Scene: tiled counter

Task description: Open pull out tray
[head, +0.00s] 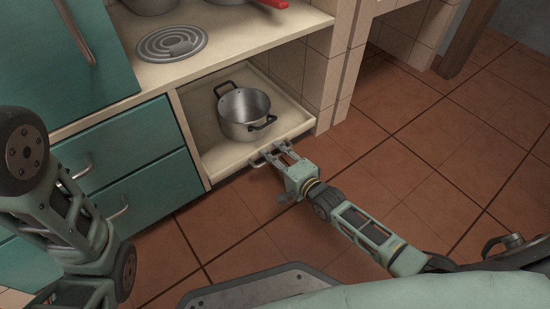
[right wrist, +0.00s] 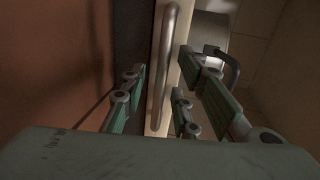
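The pull-out tray (head: 212,155) is a cream shelf in the lower opening of the counter, and its front edge looks about level with the cabinet front. A metal pot (head: 244,112) with dark handles stands on it. The tray's metal bar handle (head: 256,162) is on its front edge; it also shows in the right wrist view (right wrist: 167,65). My right gripper (head: 277,150) is at the handle, and in the right wrist view its fingers are apart, one on each side of the bar. My left arm shows at the left, but its gripper fingers are not visible.
Teal drawers (head: 140,185) with metal handles are left of the tray. A tiled pillar (head: 345,75) stands to the right. A stove plate (head: 172,43) is on the counter above. The tiled floor (head: 440,150) in front and to the right is clear.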

